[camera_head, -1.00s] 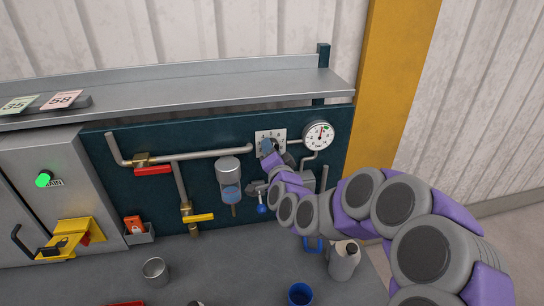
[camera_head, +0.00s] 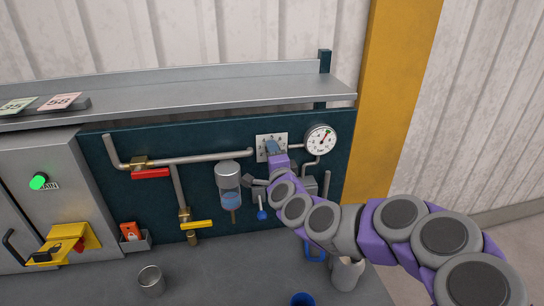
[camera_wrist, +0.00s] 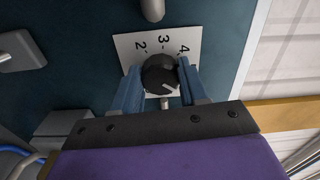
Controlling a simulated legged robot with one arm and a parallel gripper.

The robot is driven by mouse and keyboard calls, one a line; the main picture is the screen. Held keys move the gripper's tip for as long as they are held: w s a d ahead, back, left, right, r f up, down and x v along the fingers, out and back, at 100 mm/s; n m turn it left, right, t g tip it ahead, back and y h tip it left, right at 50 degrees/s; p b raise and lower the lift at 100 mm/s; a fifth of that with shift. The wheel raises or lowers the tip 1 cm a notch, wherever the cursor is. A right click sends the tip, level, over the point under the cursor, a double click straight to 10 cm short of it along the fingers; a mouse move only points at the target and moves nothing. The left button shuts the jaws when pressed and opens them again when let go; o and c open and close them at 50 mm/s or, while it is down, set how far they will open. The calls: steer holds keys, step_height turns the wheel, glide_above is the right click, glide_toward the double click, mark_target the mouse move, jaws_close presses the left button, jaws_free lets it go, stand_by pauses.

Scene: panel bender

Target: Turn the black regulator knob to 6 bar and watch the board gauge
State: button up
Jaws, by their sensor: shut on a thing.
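The black regulator knob (camera_wrist: 160,75) sits in front of a white scale plate (camera_wrist: 127,43) in the wrist view. The numbers 2, 3 and 4 show on the plate; its lower part is hidden. A pale mark on the knob's face points to the lower right of the picture. My gripper (camera_wrist: 161,85) is shut on the knob, with one blue finger on each side. In the head view my gripper (camera_head: 274,148) covers most of the knob in front of the plate (camera_head: 262,140). The round white board gauge (camera_head: 320,140) is to the right; its needle points up and slightly right.
Pipes (camera_head: 210,154) with a red lever (camera_head: 150,173) and a yellow lever (camera_head: 197,224) run left of the plate. A filter bowl (camera_head: 229,185) hangs just left of my arm. A shelf (camera_head: 200,93) overhangs the board. A metal cup (camera_head: 150,280) stands on the bench.

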steer(key=shift+f, duration=0.25)
steer(key=o, duration=1.1)
steer(key=shift+d, duration=0.1)
steer(key=shift+c, duration=0.2)
steer(key=shift+r, duration=0.1)
